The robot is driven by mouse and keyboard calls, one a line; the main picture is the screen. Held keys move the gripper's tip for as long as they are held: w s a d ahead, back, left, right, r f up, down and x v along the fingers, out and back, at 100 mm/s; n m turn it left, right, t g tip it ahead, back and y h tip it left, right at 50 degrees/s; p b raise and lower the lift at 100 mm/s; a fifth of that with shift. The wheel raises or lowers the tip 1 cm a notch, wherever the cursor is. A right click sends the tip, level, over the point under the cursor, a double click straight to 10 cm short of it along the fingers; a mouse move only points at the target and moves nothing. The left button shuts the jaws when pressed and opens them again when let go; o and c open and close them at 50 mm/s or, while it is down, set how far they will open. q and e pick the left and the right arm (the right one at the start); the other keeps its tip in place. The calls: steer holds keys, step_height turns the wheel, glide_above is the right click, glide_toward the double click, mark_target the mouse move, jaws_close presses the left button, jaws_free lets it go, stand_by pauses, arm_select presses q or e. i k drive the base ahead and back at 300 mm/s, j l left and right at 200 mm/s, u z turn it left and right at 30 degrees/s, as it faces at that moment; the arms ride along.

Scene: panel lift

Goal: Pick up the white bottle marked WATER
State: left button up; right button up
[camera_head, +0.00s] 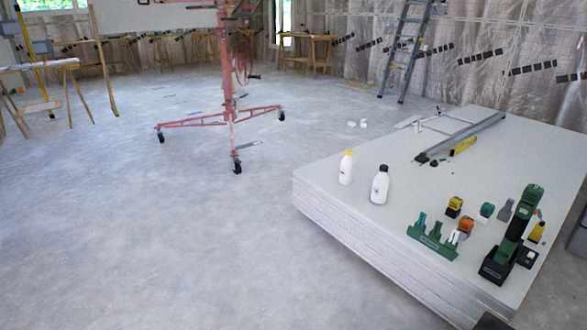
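Two white bottles stand upright near the left edge of a stack of pale panels (340,222). One is a white bottle with a yellow cap (346,168). The other, a white bottle with a black cap (380,186), stands to its right and a little nearer, apart from it. Each has small dark marks on its front, too small to read, so I cannot tell which is marked WATER.
A green and black tool (512,236), a green rack (432,241) and several small tools lie right of the bottles. A red wheeled lift (230,115) stands beyond. Open floor lies left.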

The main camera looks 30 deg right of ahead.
mark_target(347, 163)
steer(key=i+j+z, duration=0.15)
steer(key=i, duration=0.25)
steer(key=i+j+z, duration=0.15)
steer(key=i, duration=0.25)
steer(key=i+j+z, duration=0.15)
steer(key=i, duration=0.25)
steer(key=i+l+z, duration=0.15)
steer(key=i+z, duration=0.6)
steer(key=z, duration=0.15)
steer(key=i+z, duration=0.5)
steer(key=k+j, duration=0.05)
steer(key=k, duration=0.1)
